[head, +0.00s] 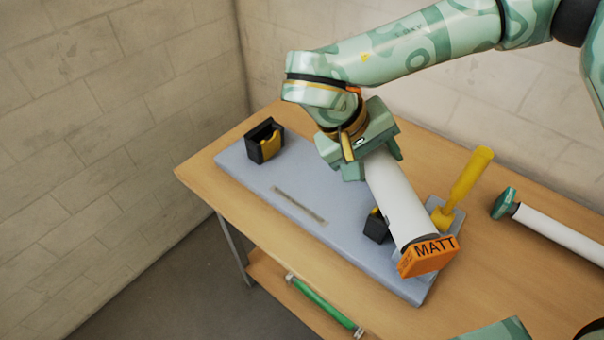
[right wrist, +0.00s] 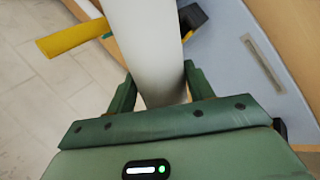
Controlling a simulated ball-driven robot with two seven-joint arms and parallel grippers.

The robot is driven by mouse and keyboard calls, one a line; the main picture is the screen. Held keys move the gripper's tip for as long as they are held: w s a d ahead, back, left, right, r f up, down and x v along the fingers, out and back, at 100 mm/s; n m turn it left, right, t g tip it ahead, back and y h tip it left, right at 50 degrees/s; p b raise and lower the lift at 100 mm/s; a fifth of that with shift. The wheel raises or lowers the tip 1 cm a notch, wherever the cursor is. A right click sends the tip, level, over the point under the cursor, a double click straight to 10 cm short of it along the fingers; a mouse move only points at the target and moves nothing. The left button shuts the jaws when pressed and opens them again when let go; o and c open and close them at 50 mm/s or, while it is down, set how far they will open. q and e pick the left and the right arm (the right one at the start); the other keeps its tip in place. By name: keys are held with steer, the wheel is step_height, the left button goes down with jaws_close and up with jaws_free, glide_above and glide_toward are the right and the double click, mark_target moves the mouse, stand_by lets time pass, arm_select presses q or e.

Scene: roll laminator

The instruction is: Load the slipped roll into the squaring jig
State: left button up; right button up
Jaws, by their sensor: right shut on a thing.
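My right gripper (head: 375,163) is shut on a white roll (head: 395,195) with an orange end cap (head: 428,257) marked MATT. The roll slants across the right part of the jig; I cannot tell whether it touches. The squaring jig is a grey-blue plate (head: 250,172) with a black cradle (head: 264,141) with yellow inside at its far left end. Another black cradle (head: 377,226) is partly hidden by the roll. In the right wrist view the roll (right wrist: 148,40) runs between both fingers (right wrist: 160,92).
A yellow lever (head: 467,180) stands at the jig's right side. Another white roll with a green end cap (head: 504,203) lies on the wooden table (head: 500,262) at right. The plate's middle, around a narrow slot (head: 300,204), is clear.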

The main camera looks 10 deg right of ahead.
mark_target(366, 162)
steer(key=a+r+n+p, duration=0.1)
steer(key=a+r+n+t+p, duration=0.1)
steer(key=a, duration=0.1)
steer(key=shift+s+a+r+n+t+p, duration=0.2)
steer(key=shift+s+r+n+t+p, duration=0.1)
steer(key=shift+s+r+n, duration=0.1)
steer(key=a+f+n+t+y, duration=0.1)
steer(key=a+n+t, duration=0.1)
steer(key=a+n, duration=0.2)
steer(key=w+d+f, duration=0.2)
steer(key=w+f, duration=1.1)
steer(key=w, duration=0.1)
steer(key=shift+d+f+n+t, duration=0.15)
steer(key=shift+f+n+t, duration=0.15)
steer(key=shift+n, duration=0.1)
steer(key=shift+b, duration=0.3)
steer(key=shift+f, duration=0.5)
